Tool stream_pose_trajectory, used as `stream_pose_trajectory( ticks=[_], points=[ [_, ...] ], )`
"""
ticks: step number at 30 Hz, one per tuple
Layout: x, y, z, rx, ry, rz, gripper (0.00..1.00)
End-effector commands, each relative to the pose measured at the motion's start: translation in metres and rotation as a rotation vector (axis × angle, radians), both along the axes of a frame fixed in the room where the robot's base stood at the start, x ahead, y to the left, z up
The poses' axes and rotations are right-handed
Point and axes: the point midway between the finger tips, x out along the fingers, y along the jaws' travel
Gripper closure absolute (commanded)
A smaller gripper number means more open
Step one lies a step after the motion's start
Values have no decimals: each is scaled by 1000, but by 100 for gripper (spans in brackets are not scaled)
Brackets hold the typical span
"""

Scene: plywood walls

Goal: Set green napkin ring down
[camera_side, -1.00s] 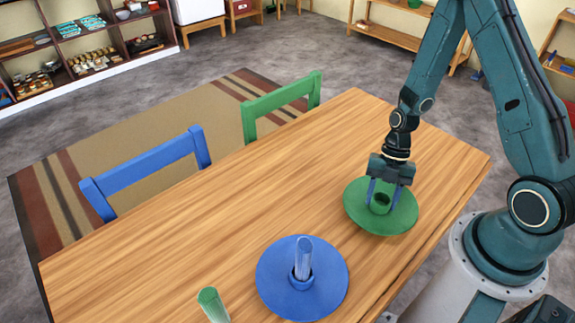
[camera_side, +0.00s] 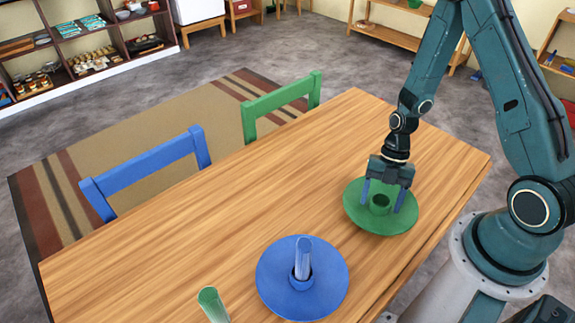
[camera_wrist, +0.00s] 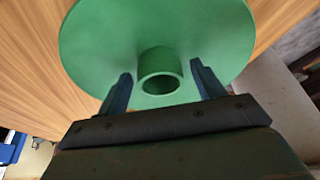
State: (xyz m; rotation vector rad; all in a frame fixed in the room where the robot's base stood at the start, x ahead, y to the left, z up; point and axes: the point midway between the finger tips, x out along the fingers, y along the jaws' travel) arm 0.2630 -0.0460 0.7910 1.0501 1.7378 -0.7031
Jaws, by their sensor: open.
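The green napkin ring (camera_side: 380,203) stands upright on the green plate (camera_side: 358,215), near the plate's middle. In the wrist view the ring (camera_wrist: 160,73) shows its round opening, with the green plate (camera_wrist: 95,40) around it. My gripper (camera_side: 384,205) is open, with one finger on each side of the ring. In the wrist view the fingers of my gripper (camera_wrist: 160,85) stand apart from the ring, with a gap on both sides. The lower fingertips are over the plate; whether they touch it I cannot tell.
A blue plate (camera_side: 270,290) holds a blue ring (camera_side: 301,280) with a blue glass (camera_side: 303,256) in it. A green glass (camera_side: 212,305) stands at the front edge of view. The wooden table (camera_side: 220,230) is clear at its middle. A blue chair (camera_side: 145,175) and green chair (camera_side: 282,98) stand behind.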

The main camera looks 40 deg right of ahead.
Motion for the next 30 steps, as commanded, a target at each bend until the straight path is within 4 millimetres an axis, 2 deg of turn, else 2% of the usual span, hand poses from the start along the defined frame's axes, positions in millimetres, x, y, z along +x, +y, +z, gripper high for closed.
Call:
stream_pose_trajectory(
  ticks=[11,30],
  points=[
    [4,-7,21,-1,-4,-1,32],
    [19,-35,97,-1,-3,-1,32]
  ],
)
